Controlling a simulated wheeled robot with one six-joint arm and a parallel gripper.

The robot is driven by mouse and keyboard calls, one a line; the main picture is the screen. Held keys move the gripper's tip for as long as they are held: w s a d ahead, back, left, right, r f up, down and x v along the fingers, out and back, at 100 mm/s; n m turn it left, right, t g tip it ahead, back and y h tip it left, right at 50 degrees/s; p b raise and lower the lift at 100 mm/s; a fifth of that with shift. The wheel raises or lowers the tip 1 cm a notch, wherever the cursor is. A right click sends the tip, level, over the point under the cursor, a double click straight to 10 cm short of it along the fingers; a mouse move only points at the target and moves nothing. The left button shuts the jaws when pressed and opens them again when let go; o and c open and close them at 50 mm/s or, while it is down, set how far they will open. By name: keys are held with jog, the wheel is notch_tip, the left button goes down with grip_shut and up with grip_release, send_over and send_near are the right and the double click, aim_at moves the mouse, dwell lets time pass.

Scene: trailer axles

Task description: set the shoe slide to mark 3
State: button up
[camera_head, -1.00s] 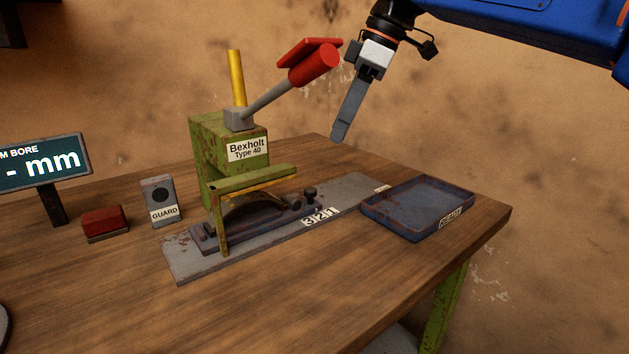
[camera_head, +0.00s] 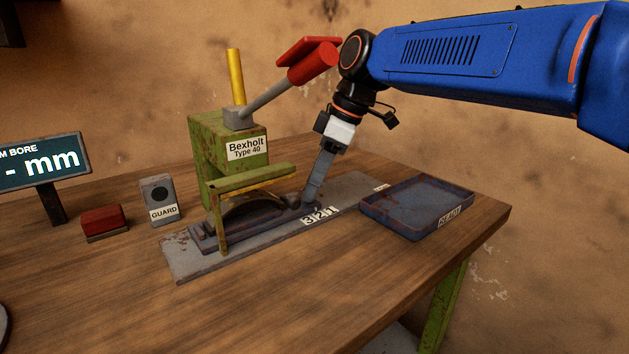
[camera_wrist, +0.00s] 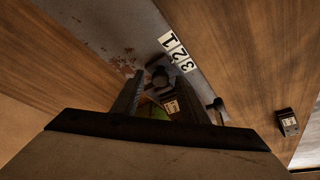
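The shoe slide (camera_head: 208,238) is a dark blue-grey bar on the grey base plate, carrying a dark curved shoe (camera_head: 250,204). White marks 3, 2 and 1 (camera_head: 319,215) run along the plate's front edge, with 3 nearest the shoe; they also show in the wrist view (camera_wrist: 179,54). My gripper (camera_head: 308,199) points down at the slide's right end, by the marks, and hides its upright knob in the head view. In the wrist view the dark knob (camera_wrist: 158,76) appears between my spread fingertips. Contact and the slide's exact mark cannot be told.
The green Bexholt press (camera_head: 225,165) has a red-handled lever (camera_head: 312,66) raised near my arm, and a green guard bar (camera_head: 250,179) over the shoe. A blue READY tray (camera_head: 420,204) lies right. A GUARD box (camera_head: 159,197) and a red button (camera_head: 102,219) stand left. The table front is clear.

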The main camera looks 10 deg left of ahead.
aim_at(301, 208)
jog(key=shift+c, duration=0.6)
grip_shut()
jog(key=shift+s+a, duration=1.1)
jog(key=shift+s, duration=0.2)
jog(key=shift+o, duration=0.6)
grip_release()
jog(key=shift+s+a, duration=0.1)
jog(key=v, duration=1.7)
jog(key=shift+r, duration=0.15)
